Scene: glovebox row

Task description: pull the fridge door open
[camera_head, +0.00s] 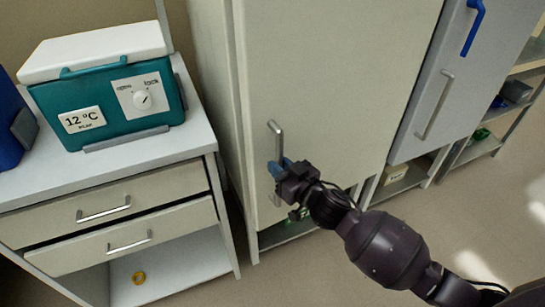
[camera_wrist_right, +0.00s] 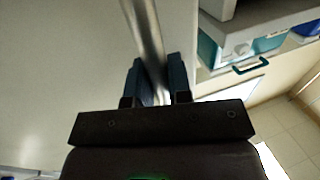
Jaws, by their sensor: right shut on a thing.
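The fridge door (camera_head: 330,75) is the tall cream front in the middle of the head view. It looks closed, with no clear gap at its edge. Its upright metal handle (camera_head: 276,140) is near the door's left edge and also crosses the top of the right wrist view (camera_wrist_right: 146,35). My right gripper (camera_head: 281,168) is shut on the lower part of this handle. In the right wrist view its two blue fingers (camera_wrist_right: 158,82) sit on either side of the bar. The fingers hide part of the handle. My left gripper is not in view.
A drawer cabinet (camera_head: 120,225) stands close on the left, carrying a teal cooler box (camera_head: 123,110). A grey door (camera_head: 440,90) with its own handle (camera_head: 434,105) is on the right. A yellow ring (camera_head: 139,278) lies on the cabinet's low shelf. Floor in front is clear.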

